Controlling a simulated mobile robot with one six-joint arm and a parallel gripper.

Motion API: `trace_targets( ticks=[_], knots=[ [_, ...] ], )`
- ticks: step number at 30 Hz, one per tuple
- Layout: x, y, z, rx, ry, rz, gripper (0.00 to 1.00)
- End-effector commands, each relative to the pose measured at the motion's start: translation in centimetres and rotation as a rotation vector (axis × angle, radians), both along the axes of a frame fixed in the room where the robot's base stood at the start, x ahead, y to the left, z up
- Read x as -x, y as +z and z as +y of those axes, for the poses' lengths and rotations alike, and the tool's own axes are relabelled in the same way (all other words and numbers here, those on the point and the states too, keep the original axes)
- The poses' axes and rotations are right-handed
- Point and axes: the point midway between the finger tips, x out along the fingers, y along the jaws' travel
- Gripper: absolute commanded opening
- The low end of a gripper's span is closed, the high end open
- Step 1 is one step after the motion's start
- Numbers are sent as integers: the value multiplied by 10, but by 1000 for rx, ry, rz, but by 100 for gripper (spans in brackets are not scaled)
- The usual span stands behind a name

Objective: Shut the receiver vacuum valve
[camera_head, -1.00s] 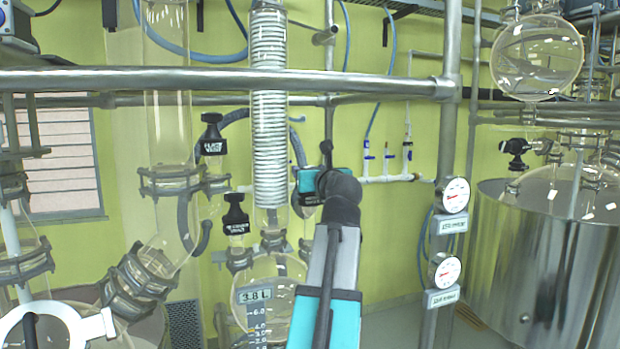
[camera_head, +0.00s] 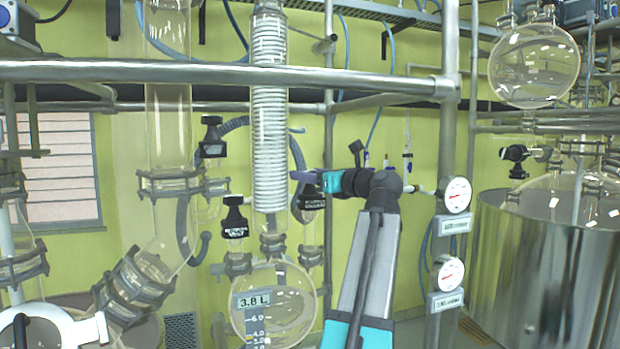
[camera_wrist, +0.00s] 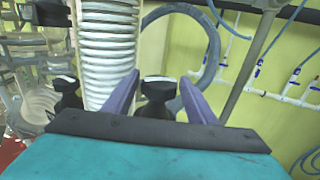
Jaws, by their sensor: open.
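A black valve knob (camera_head: 311,200) with a pale label sits just right of the coil condenser, above the receiver flask (camera_head: 272,305); I take it for the receiver vacuum valve, though its label is too small to read surely. My gripper (camera_head: 298,177) is open at the top of this knob, coming from the right. In the wrist view the dark knob (camera_wrist: 158,98) with its white-marked top stands between the two purple fingers of my gripper (camera_wrist: 160,78), with a gap visible on both sides. The fingers partly cover the knob in the head view.
A similar black knob (camera_head: 235,217) stands left of the condenser (camera_head: 269,120), and another (camera_head: 211,138) is higher up. A steel rail (camera_head: 120,74) crosses in front. Two gauges (camera_head: 457,194) hang on a post at the right. A grey hose curves behind the knob.

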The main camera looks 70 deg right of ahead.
Motion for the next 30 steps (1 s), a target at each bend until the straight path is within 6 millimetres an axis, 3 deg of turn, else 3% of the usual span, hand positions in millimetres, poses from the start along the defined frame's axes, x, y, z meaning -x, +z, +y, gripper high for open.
trace_targets(
  ticks=[6,12,30],
  knots=[
    [0,0,1,0,3,0,52],
    [0,0,1,0,2,0,20],
    [-1,2,3,-1,-106,-1,19]
  ],
)
